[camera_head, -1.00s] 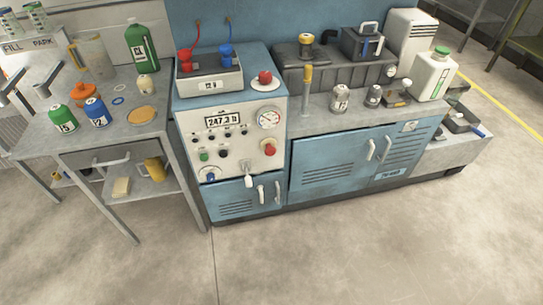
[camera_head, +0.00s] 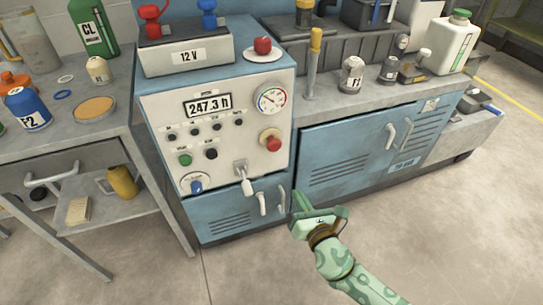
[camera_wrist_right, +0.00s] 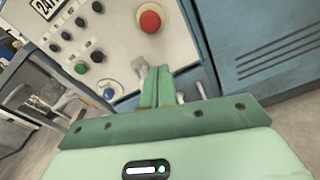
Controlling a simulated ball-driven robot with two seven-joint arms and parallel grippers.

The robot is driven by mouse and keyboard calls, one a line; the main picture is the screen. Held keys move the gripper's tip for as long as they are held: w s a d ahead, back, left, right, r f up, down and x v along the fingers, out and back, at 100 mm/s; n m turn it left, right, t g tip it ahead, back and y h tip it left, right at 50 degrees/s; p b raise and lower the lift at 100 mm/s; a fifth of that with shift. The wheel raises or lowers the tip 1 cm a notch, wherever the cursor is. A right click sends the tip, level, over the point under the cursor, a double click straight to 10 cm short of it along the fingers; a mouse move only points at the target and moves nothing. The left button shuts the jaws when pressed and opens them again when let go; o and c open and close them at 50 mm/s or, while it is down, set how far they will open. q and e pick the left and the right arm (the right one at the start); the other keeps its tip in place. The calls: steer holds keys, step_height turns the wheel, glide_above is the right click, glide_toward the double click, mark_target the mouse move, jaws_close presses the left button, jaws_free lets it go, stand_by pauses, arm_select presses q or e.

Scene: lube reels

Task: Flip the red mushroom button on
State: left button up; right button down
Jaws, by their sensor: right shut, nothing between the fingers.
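The red mushroom button (camera_head: 270,140) sits on a yellowish collar at the right side of the cream control panel (camera_head: 225,165), below the round gauge. In the right wrist view the red button (camera_wrist_right: 150,20) is near the top, beyond my fingertips. My right gripper (camera_head: 297,198) is shut and empty, in front of the blue cabinet, lower and to the right of the button and apart from it in the picture. In the right wrist view its closed fingers (camera_wrist_right: 157,82) point up toward the panel, overlapping part of a lever. My left gripper is not in view.
A metal toggle lever (camera_head: 243,178) sticks out below the button. Black buttons, a green button (camera_head: 185,160) and a blue knob (camera_head: 196,186) are to the left. A red round object (camera_head: 262,46) rests on a white dish on top. Cabinet handles (camera_head: 262,203) protrude below. The floor in front is clear.

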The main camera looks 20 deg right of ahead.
mark_target(275, 148)
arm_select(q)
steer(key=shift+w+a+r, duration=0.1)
arm_select(e)
step_height(275, 148, up, 2)
steer(key=n, duration=0.3)
steer(key=shift+a+r+t, duration=0.15)
steer(key=shift+r+t, duration=0.1)
steer(key=shift+t, duration=0.15)
steer(key=shift+w, duration=0.15)
